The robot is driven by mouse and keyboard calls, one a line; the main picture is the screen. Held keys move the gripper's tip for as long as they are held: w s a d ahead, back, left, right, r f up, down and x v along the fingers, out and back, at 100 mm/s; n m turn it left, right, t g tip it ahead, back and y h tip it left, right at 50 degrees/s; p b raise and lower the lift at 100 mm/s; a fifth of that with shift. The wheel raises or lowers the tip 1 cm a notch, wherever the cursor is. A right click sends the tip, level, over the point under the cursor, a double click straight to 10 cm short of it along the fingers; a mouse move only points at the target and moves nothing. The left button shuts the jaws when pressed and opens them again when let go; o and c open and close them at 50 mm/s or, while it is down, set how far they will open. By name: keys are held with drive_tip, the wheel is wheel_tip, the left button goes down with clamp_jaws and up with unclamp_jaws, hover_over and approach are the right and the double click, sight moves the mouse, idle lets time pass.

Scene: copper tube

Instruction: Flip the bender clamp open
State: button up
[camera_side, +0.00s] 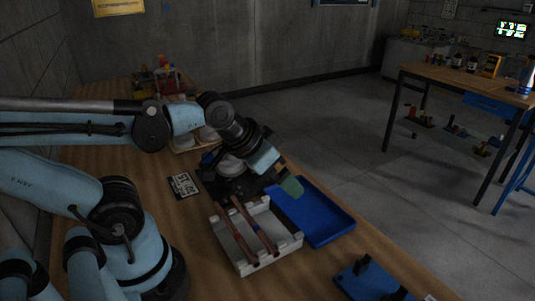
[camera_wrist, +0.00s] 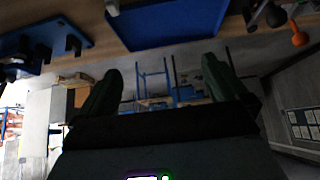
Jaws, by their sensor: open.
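The bender (camera_side: 230,165), a dark base with a pale grey disc, stands mid-table in the side view, partly hidden behind my arm. Its clamp cannot be told apart at this size.
A pale rack (camera_side: 285,249) holds copper tubes (camera_side: 240,232) in front of the bender. An empty blue tray (camera_side: 328,222) lies right of it, also in the wrist view (camera_wrist: 165,22). A blue plate with black blocks (camera_side: 360,286) is nearer. A printed card (camera_side: 184,185) lies left.

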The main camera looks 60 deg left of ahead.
drive_tip(key=c, duration=0.5)
drive_tip(key=shift+s+a+f+g+y, duration=0.1)
drive_tip(key=shift+s+a+g+y, duration=0.15)
drive_tip(key=shift+a+g+y, duration=0.5)
drive_tip(key=c, duration=0.5)
drive_tip(key=a+y, duration=0.1)
drive_tip(key=a+r+g+y, duration=0.1)
drive_tip(key=y, duration=0.1)
drive_tip(key=shift+s+n, duration=0.2)
drive_tip(key=shift+n, duration=0.2)
drive_tip(key=c, duration=0.7)
drive_tip(key=shift+a+r+y, duration=0.25)
drive_tip(key=shift+a+y, duration=0.05)
drive_tip(key=shift+y, duration=0.05)
clamp_jaws()
drive_tip(key=shift+a+r+y, duration=0.25)
drive_tip(key=shift+y, duration=0.05)
